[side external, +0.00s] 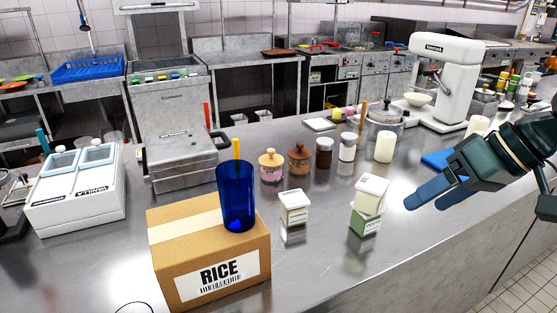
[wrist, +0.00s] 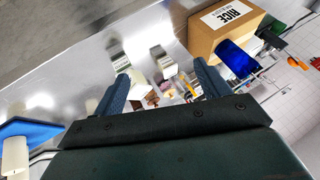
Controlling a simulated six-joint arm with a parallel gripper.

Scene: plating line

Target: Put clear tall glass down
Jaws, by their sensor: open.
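My gripper (side external: 426,200) is open and empty at the right, above the counter's front edge. Its two blue fingers also stand apart in the wrist view (wrist: 161,72), with nothing between them. No clear tall glass can be made out in or near my gripper. The blue glass (wrist: 237,58) and the box (wrist: 203,40) show at upper right in the wrist view, well away from my fingers.
Two stacked small cartons (side external: 370,192) and a single carton (side external: 294,205) stand on the steel counter (side external: 330,265). Jars (side external: 299,160), a white candle (side external: 385,147) and a white mixer (side external: 448,80) stand behind. A blue mat (side external: 437,159) lies near my gripper. The front counter is clear.

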